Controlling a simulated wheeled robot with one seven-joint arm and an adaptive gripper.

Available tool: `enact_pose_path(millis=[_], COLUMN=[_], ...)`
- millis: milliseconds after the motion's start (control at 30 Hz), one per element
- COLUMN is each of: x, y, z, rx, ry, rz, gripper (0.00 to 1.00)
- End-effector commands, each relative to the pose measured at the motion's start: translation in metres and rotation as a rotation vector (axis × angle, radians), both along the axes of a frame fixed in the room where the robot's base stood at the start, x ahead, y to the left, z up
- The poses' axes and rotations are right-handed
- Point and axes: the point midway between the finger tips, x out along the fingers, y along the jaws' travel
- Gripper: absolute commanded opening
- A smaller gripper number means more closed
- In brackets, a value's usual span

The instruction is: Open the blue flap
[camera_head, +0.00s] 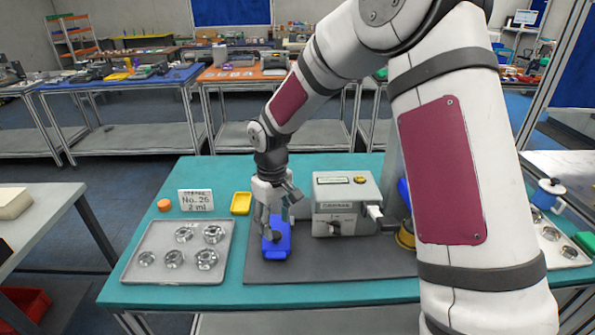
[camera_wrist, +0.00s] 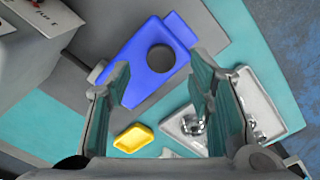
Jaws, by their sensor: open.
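The blue flap piece (camera_head: 278,246) is on the dark grey mat, left of the grey machine. In the wrist view this blue piece (camera_wrist: 128,62) has a dark round spot near one end and a separate-looking blue tab at that end. I cannot tell where a hinge lies. My gripper (camera_head: 274,227) points down over the blue piece and hides part of it. In the wrist view the two ridged fingers (camera_wrist: 158,85) are wide apart with nothing between them. The blue piece lies beyond their tips; contact cannot be told.
A grey machine box (camera_head: 345,204) stands close to the right of my gripper. A tray (camera_head: 140,270) with several metal rings lies left. A yellow dish (camera_head: 241,203), a sign (camera_head: 196,201) and an orange disc (camera_head: 164,205) stand behind it. The teal table's front strip is clear.

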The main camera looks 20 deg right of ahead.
Motion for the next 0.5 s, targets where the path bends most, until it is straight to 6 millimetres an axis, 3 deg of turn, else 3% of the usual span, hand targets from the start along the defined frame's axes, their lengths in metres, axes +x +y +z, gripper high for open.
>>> enact_pose_path(millis=[500], x=[0.002], y=[0.001], z=[0.095], rx=[0.000], ry=[-0.002], rz=[0.001], gripper=[0.48])
